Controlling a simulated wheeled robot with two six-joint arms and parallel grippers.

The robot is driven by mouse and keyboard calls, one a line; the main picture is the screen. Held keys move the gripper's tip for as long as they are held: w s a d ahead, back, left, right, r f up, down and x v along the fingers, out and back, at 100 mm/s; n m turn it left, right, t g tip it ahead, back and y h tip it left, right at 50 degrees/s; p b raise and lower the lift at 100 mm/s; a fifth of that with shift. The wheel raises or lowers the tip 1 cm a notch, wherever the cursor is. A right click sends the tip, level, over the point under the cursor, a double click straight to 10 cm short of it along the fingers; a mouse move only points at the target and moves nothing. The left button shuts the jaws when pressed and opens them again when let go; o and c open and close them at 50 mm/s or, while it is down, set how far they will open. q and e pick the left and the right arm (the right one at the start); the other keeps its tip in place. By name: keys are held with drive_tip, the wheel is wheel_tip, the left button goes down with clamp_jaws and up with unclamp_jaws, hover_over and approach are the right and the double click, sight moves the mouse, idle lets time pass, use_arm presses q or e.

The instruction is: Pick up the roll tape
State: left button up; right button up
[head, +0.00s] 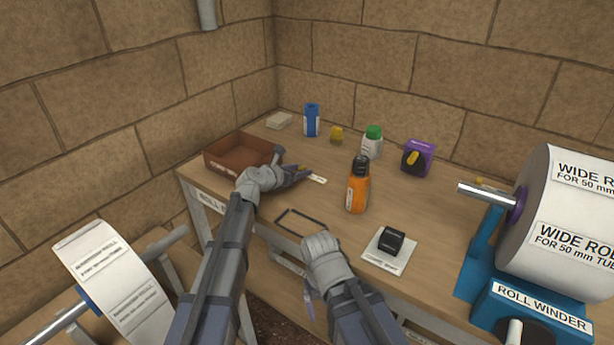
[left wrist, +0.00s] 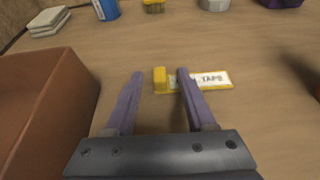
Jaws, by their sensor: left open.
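A small yellow block-like piece, seemingly the roll tape (left wrist: 159,77), sits at the left end of a yellow-edged white label reading "TAPE" (left wrist: 214,79) on the table. My left gripper (left wrist: 160,90) is open, with one finger on each side of the yellow piece in the left wrist view; no contact shows. The right finger covers part of the label. In the head view my left gripper (head: 298,174) is low over the table, beside the label's white end (head: 318,179). My right gripper (head: 310,298) hangs at the table's front edge, mostly hidden by its wrist.
A brown tray (head: 222,164) stands left of my left gripper. An orange bottle (head: 357,190) stands to its right. A black frame outline (head: 302,219) and a black item (head: 391,240) on a white card lie nearer. Several containers stand behind; a roll winder (head: 530,303) is far right.

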use_arm(q)
drive_tip(key=shift+c, duration=0.2)
clamp_jaws()
drive_tip(key=shift+r, duration=0.15)
idle(0.4)
